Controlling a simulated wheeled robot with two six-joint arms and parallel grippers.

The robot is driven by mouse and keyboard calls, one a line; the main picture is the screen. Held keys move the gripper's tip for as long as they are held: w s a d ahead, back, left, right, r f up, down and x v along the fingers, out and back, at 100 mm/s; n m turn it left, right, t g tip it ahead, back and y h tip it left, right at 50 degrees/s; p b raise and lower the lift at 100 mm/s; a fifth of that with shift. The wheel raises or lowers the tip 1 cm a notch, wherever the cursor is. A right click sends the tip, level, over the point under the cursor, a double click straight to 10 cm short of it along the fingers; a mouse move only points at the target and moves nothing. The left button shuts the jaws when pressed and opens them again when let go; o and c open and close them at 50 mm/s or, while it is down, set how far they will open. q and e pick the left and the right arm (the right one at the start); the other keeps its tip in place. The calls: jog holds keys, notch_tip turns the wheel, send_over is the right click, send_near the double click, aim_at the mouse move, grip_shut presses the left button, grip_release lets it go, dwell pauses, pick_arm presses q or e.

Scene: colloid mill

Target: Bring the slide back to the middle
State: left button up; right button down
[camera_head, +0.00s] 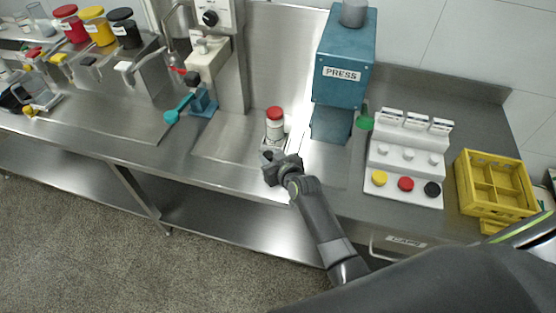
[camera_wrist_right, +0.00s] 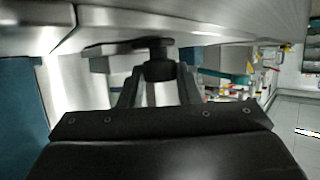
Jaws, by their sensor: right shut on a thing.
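The slide (camera_head: 266,146) is a low metal carriage on the steel counter. A clear-and-white jar with a red cap (camera_head: 275,125) stands upright on it. My right gripper (camera_head: 273,160) is at the slide's front edge. In the right wrist view its fingers (camera_wrist_right: 156,88) are shut on a black knob (camera_wrist_right: 155,62) under a metal plate. The gripper partly hides the slide's front in the head view. My left gripper is not in view.
A blue press (camera_head: 343,75) stands to the right of the slide, and a dispenser column (camera_head: 226,70) to its left. A rack with coloured caps (camera_head: 408,160) and a yellow crate (camera_head: 494,186) are further right. A teal-handled tool (camera_head: 178,109) lies left.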

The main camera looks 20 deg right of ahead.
jog(key=shift+w+a, duration=0.4)
jog(key=shift+a, duration=0.1)
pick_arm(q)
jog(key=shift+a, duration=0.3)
pick_arm(e)
jog(key=shift+w+a, duration=0.1)
jog(key=shift+a, duration=0.05)
jog(key=c, duration=1.3)
grip_release()
jog(key=shift+c, duration=0.2)
